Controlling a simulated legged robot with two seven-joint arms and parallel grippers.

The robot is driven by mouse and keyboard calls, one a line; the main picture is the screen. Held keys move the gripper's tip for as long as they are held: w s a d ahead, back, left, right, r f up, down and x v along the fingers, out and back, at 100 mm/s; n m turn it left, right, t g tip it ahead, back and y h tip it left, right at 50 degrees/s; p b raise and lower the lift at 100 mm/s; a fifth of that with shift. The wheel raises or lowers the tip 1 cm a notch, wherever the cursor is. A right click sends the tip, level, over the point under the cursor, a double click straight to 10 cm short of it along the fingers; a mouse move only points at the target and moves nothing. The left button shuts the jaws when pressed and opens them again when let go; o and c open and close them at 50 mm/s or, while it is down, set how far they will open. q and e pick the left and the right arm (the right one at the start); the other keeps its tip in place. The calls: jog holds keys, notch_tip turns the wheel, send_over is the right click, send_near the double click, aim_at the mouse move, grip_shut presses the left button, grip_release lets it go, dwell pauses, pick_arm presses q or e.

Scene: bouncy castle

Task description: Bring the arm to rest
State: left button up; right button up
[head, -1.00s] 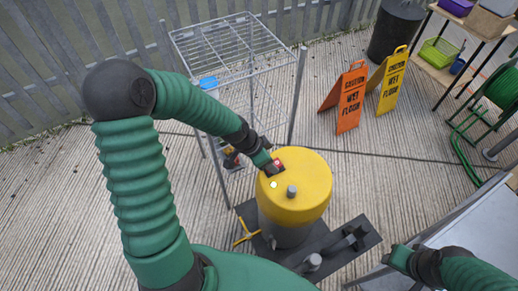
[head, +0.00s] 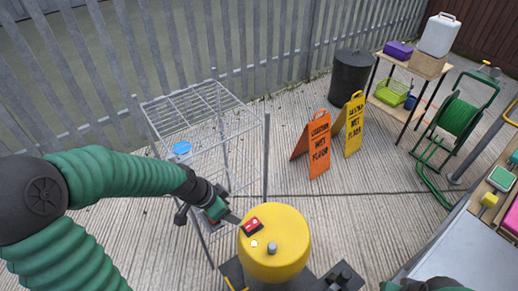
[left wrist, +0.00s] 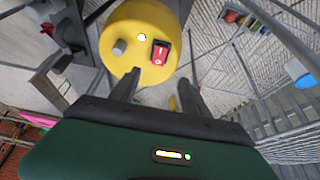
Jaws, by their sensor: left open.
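My left arm comes in from the left in the head view. Its gripper (head: 228,217) is open and empty, just left of the yellow-topped machine (head: 285,262). The left wrist view shows the two fingers (left wrist: 160,88) spread apart below the yellow top (left wrist: 112,35), with nothing between them. A red rocker switch (head: 252,227) sits on the top, beside a small lit lamp (head: 254,244) and a grey knob (head: 272,249). The switch also shows clear of the fingers in the left wrist view (left wrist: 160,53). Only a sliver of my right arm shows at the bottom edge; its jaws cannot be made out.
A wire rack (head: 205,112) stands behind my left gripper, with a blue item (head: 182,148) on it. Orange (head: 314,146) and yellow (head: 352,125) wet-floor signs stand beyond. A grey table (head: 465,250) is at right, near a green hose reel (head: 457,117). Concrete between is clear.

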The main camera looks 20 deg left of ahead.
pick_arm(q)
jog(key=s+d+n+g+y, duration=0.1)
jog(key=s+d+n+y, duration=0.1)
jog(key=s+d+n, duration=0.4)
jog(key=shift+s+d+r+g+y+p, duration=0.3)
jog(key=shift+s+d+p, duration=0.05)
jog(key=shift+s+d, duration=0.45)
jog(key=shift+w+a+f, duration=0.1)
